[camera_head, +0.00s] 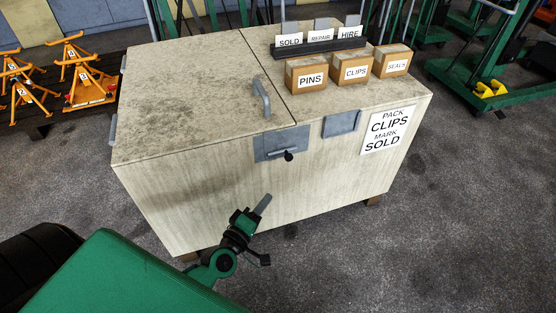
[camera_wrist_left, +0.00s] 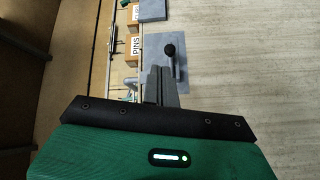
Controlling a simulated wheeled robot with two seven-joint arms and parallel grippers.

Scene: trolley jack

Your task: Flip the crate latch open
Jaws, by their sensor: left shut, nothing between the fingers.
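The crate (camera_head: 200,185) is a large pale box with a speckled lid (camera_head: 190,85). Its latch (camera_head: 270,147) is a grey plate at the top of the front face with a black knob (camera_head: 289,156) low on its right part. The latch also shows in the left wrist view (camera_wrist_left: 181,75), with the knob (camera_wrist_left: 170,51) just beyond my fingertips. My left gripper (camera_head: 264,202) is shut and empty, in front of the crate's front face and below the latch in the head view. Its fingers (camera_wrist_left: 160,78) overlap the plate's near edge in the wrist view; I cannot tell whether they touch. My right gripper is not in view.
A grey handle (camera_head: 261,97) stands on the lid. Boxes marked PINS (camera_head: 307,74), CLIPS (camera_head: 351,67) and SEALS (camera_head: 391,60) and a dark tag rack (camera_head: 318,47) sit on top. Another grey plate (camera_head: 341,123) and a sign (camera_head: 385,132) are right of the latch.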

